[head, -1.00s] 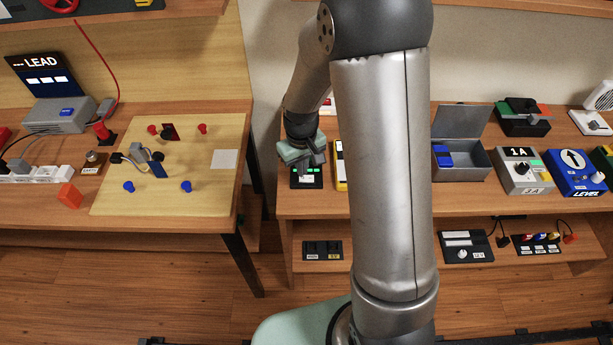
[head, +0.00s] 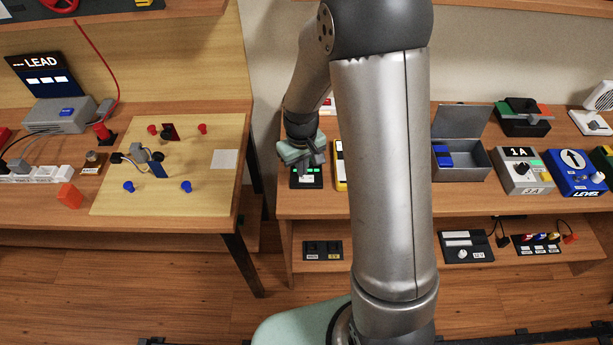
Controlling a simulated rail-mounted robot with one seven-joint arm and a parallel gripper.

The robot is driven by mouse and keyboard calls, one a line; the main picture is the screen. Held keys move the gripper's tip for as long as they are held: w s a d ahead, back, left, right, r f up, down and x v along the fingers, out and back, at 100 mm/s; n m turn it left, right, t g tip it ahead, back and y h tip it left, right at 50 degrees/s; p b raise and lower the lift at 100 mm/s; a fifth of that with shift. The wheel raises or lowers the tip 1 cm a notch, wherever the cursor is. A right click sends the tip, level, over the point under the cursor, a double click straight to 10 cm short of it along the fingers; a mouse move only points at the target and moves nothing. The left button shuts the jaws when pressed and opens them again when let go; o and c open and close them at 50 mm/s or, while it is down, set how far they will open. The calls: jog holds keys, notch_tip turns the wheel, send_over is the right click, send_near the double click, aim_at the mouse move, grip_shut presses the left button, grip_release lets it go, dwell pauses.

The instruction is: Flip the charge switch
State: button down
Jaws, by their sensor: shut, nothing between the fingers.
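My gripper (head: 305,164) is shut and holds nothing. It is just above a small black panel (head: 307,183) with green lights and a white label, at the front left of the right-hand bench. The gripper and wrist cover the back part of this panel, and I cannot tell whether the fingers touch it. The label is too small to read, so I cannot confirm which switch is the charge switch. A black two-switch box (head: 323,250) sits on the lower shelf, with labels too small to read.
My arm hides the middle of the right-hand bench (head: 290,207). A yellow-edged device (head: 340,165) stands close to the right of my gripper. An open grey box (head: 462,160) and a 1A box (head: 524,172) are further right. A gap separates the left table (head: 225,195).

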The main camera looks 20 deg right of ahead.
aim_at(303, 178)
jog(key=shift+f+b, duration=0.8)
jog(key=shift+f, duration=0.15)
dwell(0.5)
jog(key=shift+r, duration=0.15)
jog(key=shift+r+p, duration=2.35)
jog(key=shift+r, duration=1.05)
jog(key=s+d+r+m, duration=0.1)
jog(key=s+r, duration=0.5)
jog(key=s, duration=0.4)
jog(key=s+d+r+m, duration=0.1)
jog(key=s+r+m, duration=0.1)
jog(key=s+r, duration=0.5)
jog(key=s, duration=0.4)
jog(key=shift+t, duration=0.3)
